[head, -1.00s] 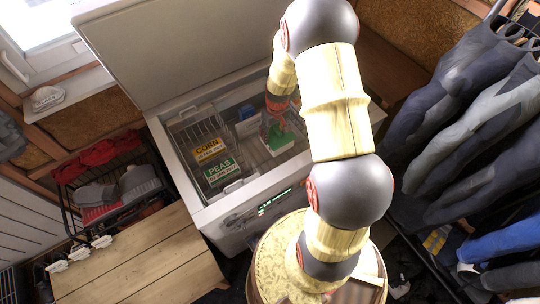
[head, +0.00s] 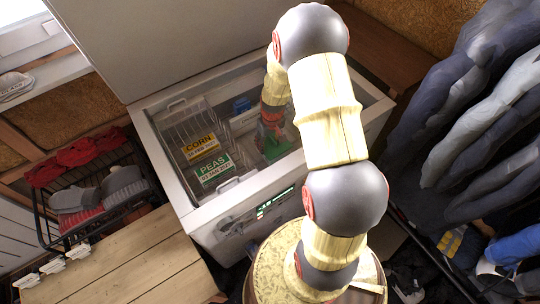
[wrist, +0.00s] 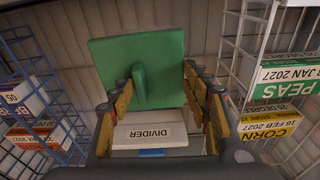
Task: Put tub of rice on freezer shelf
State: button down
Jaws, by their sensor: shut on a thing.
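My gripper (head: 268,132) reaches down into the open chest freezer (head: 180,140). In the wrist view its yellow-padded fingers (wrist: 160,100) are on both sides of a white block labelled DIVIDER (wrist: 150,134). A green panel with an upright green fin (wrist: 138,58) shows just beyond that block and appears to be one piece with it. The green part also shows under the gripper in the head view (head: 277,149). The gripper is shut on this divider. I cannot make out a tub marked as rice in either view.
Wire baskets stand inside the freezer; one holds boxes labelled corn (head: 199,146) and peas (head: 214,170). A blue item (head: 241,104) lies farther back. Another basket with labelled boxes (wrist: 25,105) is at left in the wrist view. The freezer lid (head: 190,45) is raised. Wetsuits (head: 480,110) hang at right.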

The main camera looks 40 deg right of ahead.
notch_tip(320, 180, down, 9)
jog(key=b, duration=0.3)
jog(key=shift+f, duration=0.15)
jog(key=c, duration=0.9)
grip_release()
